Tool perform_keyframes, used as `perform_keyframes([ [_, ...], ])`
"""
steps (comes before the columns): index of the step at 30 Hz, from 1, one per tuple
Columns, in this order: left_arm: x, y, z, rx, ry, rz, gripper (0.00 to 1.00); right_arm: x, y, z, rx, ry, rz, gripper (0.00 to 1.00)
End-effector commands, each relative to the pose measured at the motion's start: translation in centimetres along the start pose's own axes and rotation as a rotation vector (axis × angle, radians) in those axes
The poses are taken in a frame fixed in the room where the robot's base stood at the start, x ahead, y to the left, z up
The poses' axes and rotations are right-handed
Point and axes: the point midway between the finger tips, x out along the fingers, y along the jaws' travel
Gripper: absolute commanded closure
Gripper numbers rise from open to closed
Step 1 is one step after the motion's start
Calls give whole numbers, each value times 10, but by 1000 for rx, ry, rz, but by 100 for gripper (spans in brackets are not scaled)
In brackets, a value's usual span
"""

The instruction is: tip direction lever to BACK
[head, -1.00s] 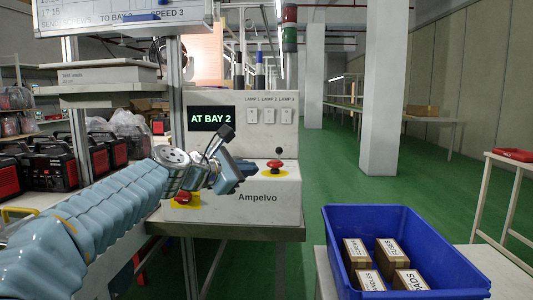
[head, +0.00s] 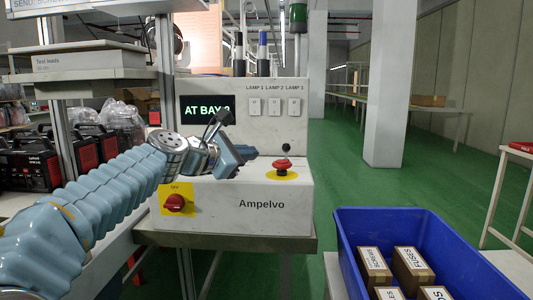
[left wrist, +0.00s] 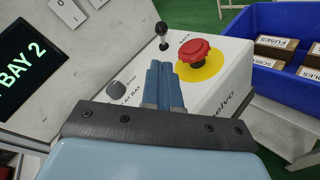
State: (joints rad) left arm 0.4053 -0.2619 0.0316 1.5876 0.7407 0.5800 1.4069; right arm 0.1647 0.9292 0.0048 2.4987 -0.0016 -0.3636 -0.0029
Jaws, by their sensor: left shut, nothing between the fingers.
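The direction lever (head: 286,148) is a short stick with a black ball on top. It stands at the back of the sloped panel of the Ampelvo control box (head: 285,205), behind the red mushroom button. The lever also shows in the left wrist view (left wrist: 162,34), roughly upright, with a partly legible label to its right. My left gripper (head: 243,154) is shut and empty above the panel, to the left of the lever. In the left wrist view its closed fingertips (left wrist: 161,72) point towards the lever, apart from it in the picture. My right gripper is out of view.
A red mushroom button (left wrist: 194,52) on a yellow disc is close right of my fingers. A grey knob (left wrist: 116,89) is on their left. Another red knob (head: 175,203) is on the box front. A blue crate (head: 345,232) with labelled boxes stands at the right.

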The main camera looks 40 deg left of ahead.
Motion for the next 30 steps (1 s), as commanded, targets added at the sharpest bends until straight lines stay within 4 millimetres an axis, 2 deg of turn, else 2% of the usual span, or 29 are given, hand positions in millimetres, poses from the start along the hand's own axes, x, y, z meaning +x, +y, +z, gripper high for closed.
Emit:
perform_keyframes([
  [16,85,0,0,-2,0,-3,100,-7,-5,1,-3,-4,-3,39],
  [21,96,0,0,0,1,0,100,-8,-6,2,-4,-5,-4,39],
  [30,98,0,0,0,0,0,100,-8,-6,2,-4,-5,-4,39],
])
